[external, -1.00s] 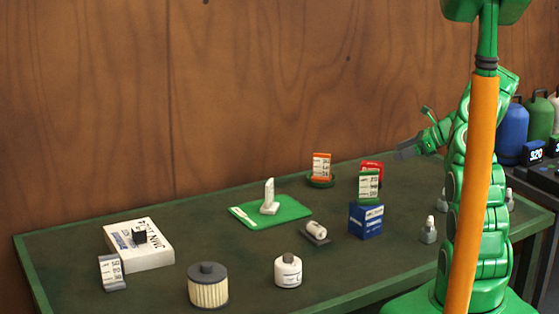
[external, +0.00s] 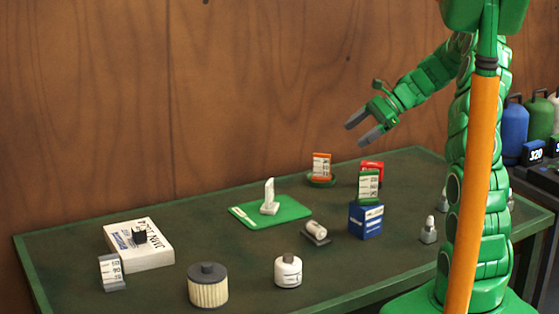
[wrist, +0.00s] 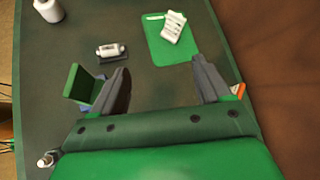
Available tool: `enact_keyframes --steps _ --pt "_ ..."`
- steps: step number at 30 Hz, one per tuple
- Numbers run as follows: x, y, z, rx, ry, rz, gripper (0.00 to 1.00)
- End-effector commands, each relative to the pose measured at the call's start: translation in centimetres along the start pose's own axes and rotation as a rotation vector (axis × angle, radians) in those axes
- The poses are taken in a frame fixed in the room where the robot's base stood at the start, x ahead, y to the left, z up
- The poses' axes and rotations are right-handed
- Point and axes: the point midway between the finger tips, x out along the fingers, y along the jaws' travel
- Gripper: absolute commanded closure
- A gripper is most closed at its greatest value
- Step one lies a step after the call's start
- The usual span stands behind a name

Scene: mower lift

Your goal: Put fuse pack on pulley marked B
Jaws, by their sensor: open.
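I cannot read which thing is the fuse pack or find a B. An orange card-like pack with a white label (external: 321,165) stands upright on a round green base (external: 320,181); its edge shows beside my right finger in the wrist view (wrist: 239,90). A green labelled pack (external: 369,185) stands on a blue box (external: 366,222), and it also shows left of my left finger in the wrist view (wrist: 84,84). My gripper (external: 356,133) is open and empty above the back of the table; its fingers (wrist: 161,64) point toward the green mat.
The green mat (external: 243,216) bears a white upright piece (external: 269,197). A white cylinder (external: 316,228) lies on a dark tray. A red box (external: 372,167), white bottle (external: 288,271), filter (external: 207,289), white box (external: 152,255) and grey label stand (external: 110,272) stand around. The wooden wall is behind.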

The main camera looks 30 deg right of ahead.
Motion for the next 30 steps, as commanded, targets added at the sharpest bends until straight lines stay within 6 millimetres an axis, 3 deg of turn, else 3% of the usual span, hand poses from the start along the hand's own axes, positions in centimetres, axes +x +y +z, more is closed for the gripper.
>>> enact_keyframes --steps 3,12,21,30 --pt "1.0 2.3 3.9 -0.117 0.018 0.074 0.23" --pt "2.5 9.0 11.1 -0.396 0.069 0.252 0.23" --pt "2.6 16.6 15.7 -0.657 0.124 0.431 0.23" --pt "1.3 24.3 17.9 -0.896 0.181 0.609 0.23"
